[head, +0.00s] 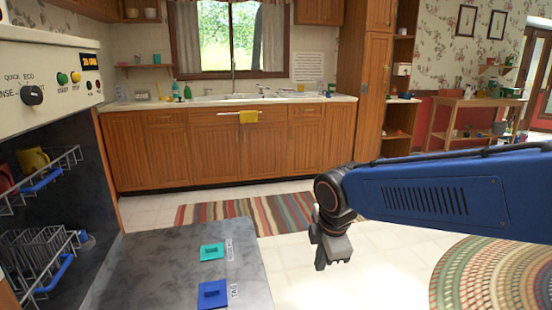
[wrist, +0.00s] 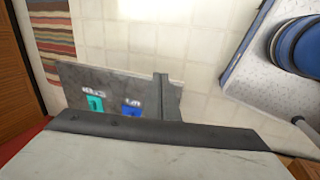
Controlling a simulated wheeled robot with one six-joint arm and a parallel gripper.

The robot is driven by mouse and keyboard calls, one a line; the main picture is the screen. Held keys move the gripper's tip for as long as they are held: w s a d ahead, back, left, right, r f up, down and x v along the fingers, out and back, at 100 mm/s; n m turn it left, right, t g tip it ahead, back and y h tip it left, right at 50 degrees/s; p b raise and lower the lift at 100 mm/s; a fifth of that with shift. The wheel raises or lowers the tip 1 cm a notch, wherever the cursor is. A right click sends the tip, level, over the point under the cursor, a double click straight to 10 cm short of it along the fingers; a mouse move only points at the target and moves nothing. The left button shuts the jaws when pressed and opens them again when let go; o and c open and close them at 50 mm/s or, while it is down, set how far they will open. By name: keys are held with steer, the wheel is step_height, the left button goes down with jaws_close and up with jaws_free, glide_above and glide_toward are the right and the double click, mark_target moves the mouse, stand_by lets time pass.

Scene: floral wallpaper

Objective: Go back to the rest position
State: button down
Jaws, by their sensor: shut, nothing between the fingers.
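My gripper (head: 333,250) hangs at the end of my blue arm, right of the open dishwasher door (head: 150,270) in the head view. It points down over the pale tiled floor, and its fingers are shut with nothing held. In the wrist view, the gripper's own dark and pale body fills the lower part. The dishwasher door also shows there from above (wrist: 75,72).
The dishwasher's racks (head: 40,185) hold a yellow mug (head: 33,160) at the left. A teal piece (head: 212,252) and a blue piece (head: 212,294) sit on the door. A striped rug (head: 265,212) and a round braided rug (head: 495,275) lie on open floor.

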steer(key=s+d+m+t, duration=0.1)
steer(key=s+d+m, duration=1.5)
steer(key=d+m, duration=0.2)
steer(key=shift+s+f+m+h, duration=0.3)
steer(key=shift+s+m, duration=0.1)
steer(key=shift+m, duration=0.6)
steer(key=shift+w, duration=0.1)
